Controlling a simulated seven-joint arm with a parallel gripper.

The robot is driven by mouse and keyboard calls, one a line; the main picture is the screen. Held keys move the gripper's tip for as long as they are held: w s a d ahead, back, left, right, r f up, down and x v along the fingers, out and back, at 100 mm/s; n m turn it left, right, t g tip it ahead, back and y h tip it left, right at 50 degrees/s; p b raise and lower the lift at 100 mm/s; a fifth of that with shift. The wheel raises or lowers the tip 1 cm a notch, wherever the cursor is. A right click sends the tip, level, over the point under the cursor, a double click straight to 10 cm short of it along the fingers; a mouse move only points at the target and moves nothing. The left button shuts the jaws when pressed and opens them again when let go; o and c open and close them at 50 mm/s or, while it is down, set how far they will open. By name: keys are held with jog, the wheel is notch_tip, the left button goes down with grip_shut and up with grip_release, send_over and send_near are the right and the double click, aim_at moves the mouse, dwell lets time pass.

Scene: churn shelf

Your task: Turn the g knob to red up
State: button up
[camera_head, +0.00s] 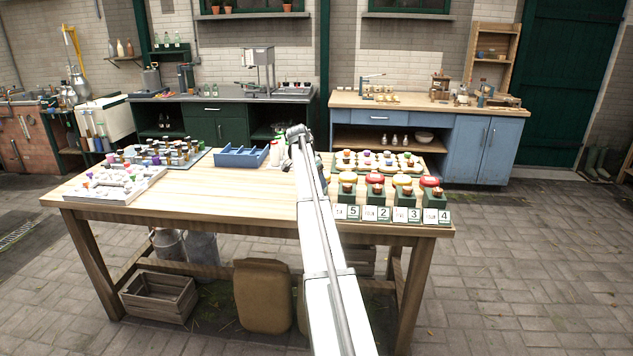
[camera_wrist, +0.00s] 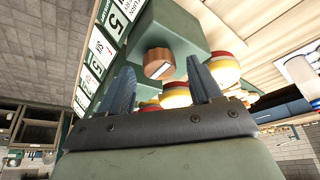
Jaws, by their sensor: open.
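In the wrist view a copper-brown round knob (camera_wrist: 157,57) with a white mark sits on the face of a dark green box (camera_wrist: 178,30). My gripper (camera_wrist: 160,72) is open, its two blue-grey fingers pointing at the box with the knob between and just beyond their tips. I cannot tell whether they touch it. In the head view a row of green boxes with brown knobs (camera_head: 375,189) stands at the table's right, behind numbered cards (camera_head: 377,213). My arm hides part of this area and the gripper is not clear there. No g marking is legible.
Red and yellow round pieces (camera_wrist: 176,95) lie close beside the box. A tray of small coloured pieces (camera_head: 385,160) stands behind the row. A blue tray (camera_head: 240,157) and crowded racks (camera_head: 112,186) are at the left. The table's middle (camera_head: 235,190) is clear.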

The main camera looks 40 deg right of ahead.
jog(key=shift+d+f, duration=0.15)
jog(key=shift+f, duration=0.25)
jog(key=c, duration=1)
